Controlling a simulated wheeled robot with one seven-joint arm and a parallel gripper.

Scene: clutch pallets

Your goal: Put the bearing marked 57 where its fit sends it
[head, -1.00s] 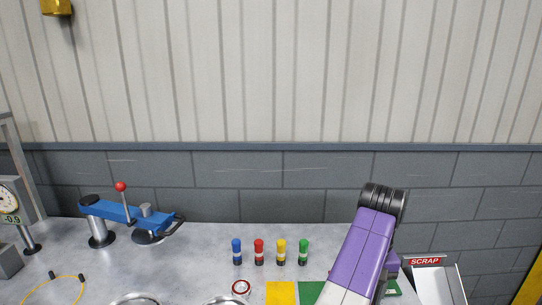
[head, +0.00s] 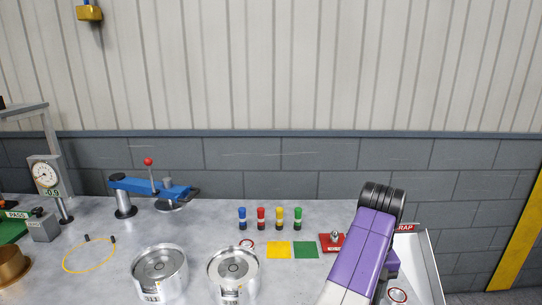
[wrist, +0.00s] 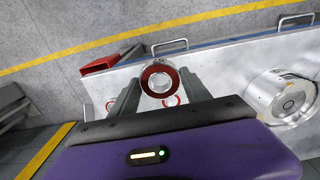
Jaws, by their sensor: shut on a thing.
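In the wrist view, a ring-shaped bearing (wrist: 160,79) with a red rim and a pale centre is held between the fingertips of my gripper (wrist: 160,84). The gripper is shut on it, above the bench. I cannot read any number on it. In the head view, my purple arm hides the fingers. Two round silver pallets, the left one (head: 158,272) and the right one (head: 234,272), stand at the front of the bench. A yellow square (head: 278,250), a green square (head: 306,250) and a red square (head: 326,247) lie behind and right of them.
Blue, red, yellow and green markers (head: 261,218) stand in a row. A SCRAP bin (head: 428,270) stands at right. A dial gauge (head: 45,175) reading -0.9 and a blue lever tool (head: 135,186) stand at left. A yellow loop (head: 66,258) lies at front left.

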